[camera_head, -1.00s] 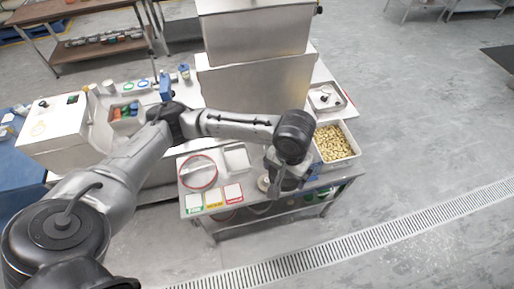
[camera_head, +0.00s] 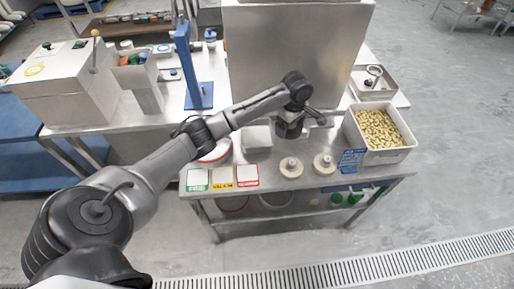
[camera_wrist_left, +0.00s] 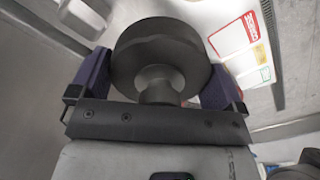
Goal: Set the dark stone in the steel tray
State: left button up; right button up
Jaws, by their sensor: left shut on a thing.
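My left gripper (camera_head: 303,122) is shut on the dark stone (camera_head: 288,130), at the back of the front table, by the tall steel housing. In the left wrist view the dark stone (camera_wrist_left: 150,50) is a thick round disc with a narrower neck, held between the two purple-blue fingers. A shallow square steel tray (camera_head: 372,95) at the back right holds a small ring-handled item. A smaller pale square tray (camera_head: 257,138) lies left of my gripper. Whether the stone touches anything is unclear. My right gripper is not in view.
Two cream round stones with knobs (camera_head: 291,168) (camera_head: 324,164) sit at the table front. A bin of beans (camera_head: 380,130) with a blue label stands right. Green, yellow and red cards (camera_head: 222,178) lie front left, near a red-rimmed round item (camera_head: 216,152).

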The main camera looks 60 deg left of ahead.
pick_arm(q)
jog(key=a+f+n+b, duration=0.2)
jog(key=a+f, duration=0.1)
jog(key=f, duration=0.1)
jog(key=b, duration=0.2)
send_over(257, 139)
notch_tip(257, 139, down, 6)
jog(key=shift+f, duration=0.25)
jog(key=shift+f+b, duration=0.9)
jog(key=shift+f, duration=1.15)
jog(key=o, duration=0.9)
jog(key=shift+f, duration=0.15)
